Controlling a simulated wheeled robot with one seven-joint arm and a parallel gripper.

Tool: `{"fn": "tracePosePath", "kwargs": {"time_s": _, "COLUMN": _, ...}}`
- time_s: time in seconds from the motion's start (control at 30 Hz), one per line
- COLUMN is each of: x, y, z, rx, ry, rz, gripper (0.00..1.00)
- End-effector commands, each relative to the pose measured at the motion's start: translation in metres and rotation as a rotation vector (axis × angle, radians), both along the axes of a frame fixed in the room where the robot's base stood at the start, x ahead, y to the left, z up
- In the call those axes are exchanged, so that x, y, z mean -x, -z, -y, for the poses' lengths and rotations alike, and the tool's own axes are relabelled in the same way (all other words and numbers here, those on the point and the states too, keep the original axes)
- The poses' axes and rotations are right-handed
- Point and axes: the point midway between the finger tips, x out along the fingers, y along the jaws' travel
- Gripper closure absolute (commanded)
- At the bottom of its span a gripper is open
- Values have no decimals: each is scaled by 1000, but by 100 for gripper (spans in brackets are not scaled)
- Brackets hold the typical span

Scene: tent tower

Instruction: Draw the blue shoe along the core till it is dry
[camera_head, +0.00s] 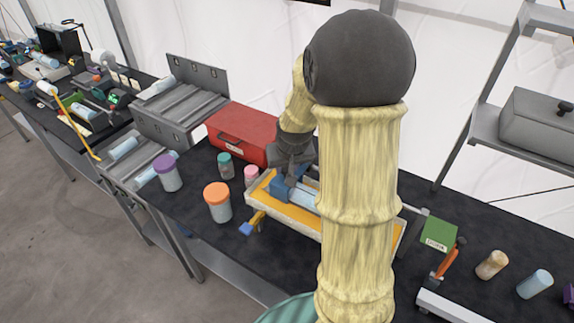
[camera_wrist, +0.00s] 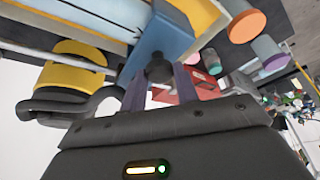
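The blue shoe (camera_head: 281,188) sits at the left part of a long yellow-lined tray (camera_head: 285,214), at the end of a pale blue core (camera_head: 304,199). In the wrist view the blue shoe (camera_wrist: 170,35) is a blue block with a dark round knob (camera_wrist: 159,68), and the pale core (camera_wrist: 95,18) runs away from it to the left. My gripper (camera_head: 290,172) is at the shoe from above. In the wrist view my gripper's two dark fingers (camera_wrist: 160,80) stand on either side of the knob, close against it. My arm hides the middle of the tray in the head view.
A red toolbox (camera_head: 243,134) stands behind the tray. Jars with orange (camera_head: 217,201), purple (camera_head: 167,172), teal (camera_head: 225,165) and pink (camera_head: 251,174) lids stand to the left. A green box (camera_head: 438,233) and more bottles are at right.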

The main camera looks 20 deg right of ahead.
Motion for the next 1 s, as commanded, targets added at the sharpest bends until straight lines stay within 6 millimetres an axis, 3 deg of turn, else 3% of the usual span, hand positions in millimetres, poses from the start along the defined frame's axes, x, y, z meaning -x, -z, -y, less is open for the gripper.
{"fn": "tracePosePath", "kwargs": {"time_s": 0.67, "x": -18, "y": -2, "z": -12, "rx": 0, "ry": -2, "rz": 6, "gripper": 100}}
{"fn": "tracePosePath", "kwargs": {"time_s": 0.7, "x": -18, "y": -2, "z": -12, "rx": 0, "ry": -3, "rz": 7, "gripper": 64}}
{"fn": "tracePosePath", "kwargs": {"time_s": 0.77, "x": -18, "y": -2, "z": -12, "rx": 0, "ry": -3, "rz": 6, "gripper": 52}}
{"fn": "tracePosePath", "kwargs": {"time_s": 0.8, "x": -17, "y": -1, "z": -11, "rx": 0, "ry": -2, "rz": 5, "gripper": 48}}
{"fn": "tracePosePath", "kwargs": {"time_s": 1.0, "x": -16, "y": -1, "z": -11, "rx": 0, "ry": -1, "rz": 2, "gripper": 48}}
